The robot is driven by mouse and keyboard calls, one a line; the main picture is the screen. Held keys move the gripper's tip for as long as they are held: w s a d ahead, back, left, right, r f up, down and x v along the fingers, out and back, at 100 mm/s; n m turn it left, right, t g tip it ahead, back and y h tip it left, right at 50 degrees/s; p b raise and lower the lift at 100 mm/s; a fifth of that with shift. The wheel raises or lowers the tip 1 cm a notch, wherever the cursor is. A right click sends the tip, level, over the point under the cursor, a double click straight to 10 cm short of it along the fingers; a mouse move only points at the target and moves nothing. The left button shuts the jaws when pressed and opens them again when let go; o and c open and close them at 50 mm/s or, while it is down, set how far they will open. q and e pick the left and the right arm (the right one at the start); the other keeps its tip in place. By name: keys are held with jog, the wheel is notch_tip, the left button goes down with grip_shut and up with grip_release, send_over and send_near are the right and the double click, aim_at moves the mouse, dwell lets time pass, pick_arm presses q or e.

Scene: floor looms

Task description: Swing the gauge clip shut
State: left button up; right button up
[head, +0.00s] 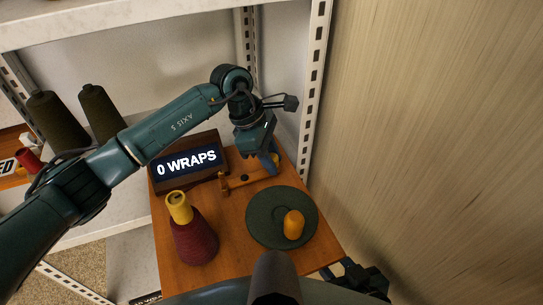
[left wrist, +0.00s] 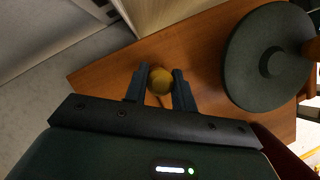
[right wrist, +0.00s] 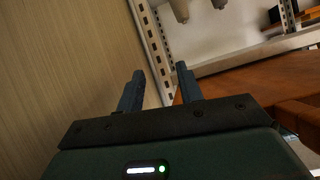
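The gauge clip (head: 245,181) is a small yellow-orange bar on the wooden board, in front of the dark display that reads 0 WRAPS (head: 188,163). My left gripper (head: 269,161) reaches down at the bar's right end. In the left wrist view a round yellow knob (left wrist: 159,80) sits between the fingers of my left gripper (left wrist: 161,76).
A dark round disc (head: 265,225) with an orange peg (head: 293,224) lies on the board's right. A maroon cone (head: 195,240) with a yellow top stands at the left. Dark cones (head: 57,122) stand on the shelf. A shelf upright (head: 315,90) and wood-grained wall (head: 430,130) are at the right.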

pick_arm(q)
grip_shut()
